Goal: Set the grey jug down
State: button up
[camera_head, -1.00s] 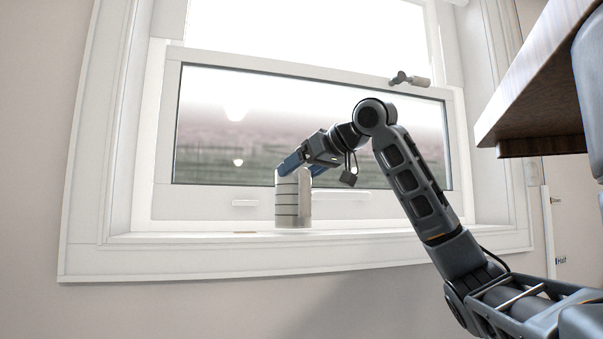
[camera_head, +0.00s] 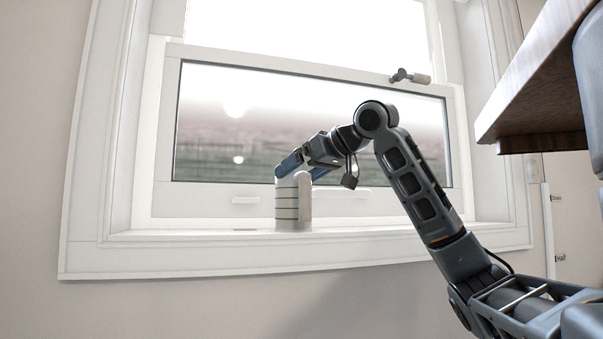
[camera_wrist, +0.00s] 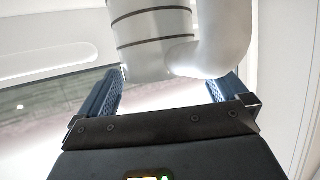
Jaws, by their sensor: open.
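The grey jug (camera_head: 292,205), pale with thin dark bands, stands upright on the white window sill (camera_head: 350,233) in the head view. In the wrist view the jug (camera_wrist: 152,35) fills the top middle, with its curved handle (camera_wrist: 225,40) on the right. My gripper (camera_head: 298,170) is at the jug's upper part, with its blue fingers apart on either side of it. In the wrist view the open fingers (camera_wrist: 168,92) show left and right of the jug, with light between the left finger and the jug. The fingertips are partly hidden behind the jug.
The window pane (camera_head: 240,130) and its frame rise close behind the jug. A window latch (camera_head: 410,77) sits on the sash at upper right. A wooden shelf or tabletop (camera_head: 540,95) juts in at the right.

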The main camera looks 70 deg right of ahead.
jog(key=b+v, duration=0.1)
jog(key=v, duration=1)
jog(key=shift+s+b, duration=0.3)
jog(key=shift+s, duration=0.1)
jog(key=shift+a+r, duration=0.1)
